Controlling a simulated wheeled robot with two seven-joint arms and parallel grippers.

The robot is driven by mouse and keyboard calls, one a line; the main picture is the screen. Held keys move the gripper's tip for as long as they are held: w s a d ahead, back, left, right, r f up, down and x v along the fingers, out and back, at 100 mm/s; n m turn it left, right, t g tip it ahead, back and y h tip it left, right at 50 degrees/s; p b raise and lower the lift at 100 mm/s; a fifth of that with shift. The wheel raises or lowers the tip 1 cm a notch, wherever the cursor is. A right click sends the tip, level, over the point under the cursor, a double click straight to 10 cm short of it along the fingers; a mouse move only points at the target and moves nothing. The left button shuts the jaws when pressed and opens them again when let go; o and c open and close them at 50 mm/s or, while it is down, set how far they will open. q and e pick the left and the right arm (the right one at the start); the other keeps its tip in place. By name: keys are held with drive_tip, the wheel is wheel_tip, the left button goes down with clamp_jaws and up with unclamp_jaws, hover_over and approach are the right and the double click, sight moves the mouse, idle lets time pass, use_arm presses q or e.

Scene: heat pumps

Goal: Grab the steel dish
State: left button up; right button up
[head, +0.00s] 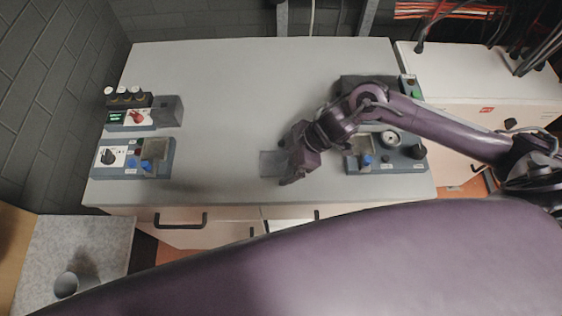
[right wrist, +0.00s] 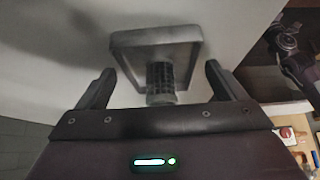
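The steel dish (head: 270,163) is a shallow grey square dish on the grey worktop, near the front and right of centre. My right gripper (head: 284,164) is at its right side and hides part of it in the head view. In the right wrist view the dish (right wrist: 152,52) shows as a square metal tray with a raised rim, just beyond the fingers. The right fingers (right wrist: 158,76) are spread apart, with the dish's near edge close to their tips. I cannot tell whether they touch it. A dark ribbed round piece shows between the fingers. My left gripper is not in view.
Control boxes with knobs (head: 133,158) stand on the worktop's left. More panels with a gauge (head: 390,139) stand on the right, beneath and beside my right arm. The worktop's middle and back (head: 240,80) are clear. A grey cup (head: 66,285) stands on a lower surface at bottom left.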

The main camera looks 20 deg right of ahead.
drive_tip(key=c, duration=1)
drive_tip(key=shift+c, duration=0.2)
drive_tip(key=shift+r, duration=0.1)
